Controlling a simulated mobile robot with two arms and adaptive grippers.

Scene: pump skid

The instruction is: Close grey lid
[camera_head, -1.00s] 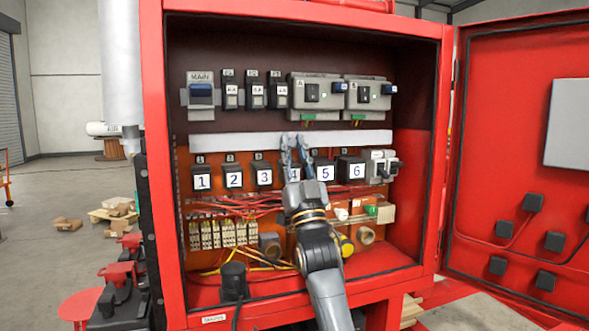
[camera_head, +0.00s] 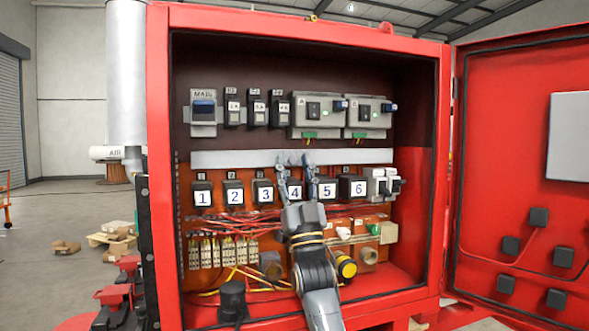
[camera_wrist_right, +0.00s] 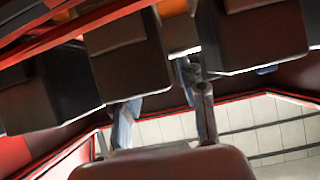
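A long light-grey strip (camera_head: 235,159), flat and level, runs across the middle of the open red cabinet; I cannot tell whether it is the grey lid. Two grey housings, A (camera_head: 305,118) and B (camera_head: 357,117), sit above it; no raised lid is clear on them. My right gripper (camera_head: 296,161) is open and empty, pointing up inside the cabinet. Its fingertips overlap the strip in the head view, on either side of block 4 (camera_head: 294,192); contact cannot be told. The wrist view shows its two fingers apart beside dark blocks (camera_wrist_right: 127,62). My left gripper is not in view.
A row of numbered blocks, such as block 1 (camera_head: 203,194) and block 6 (camera_head: 357,187), flanks the gripper. Red wires and terminals (camera_head: 222,251) lie below. The red cabinet door (camera_head: 510,150) stands open at the right.

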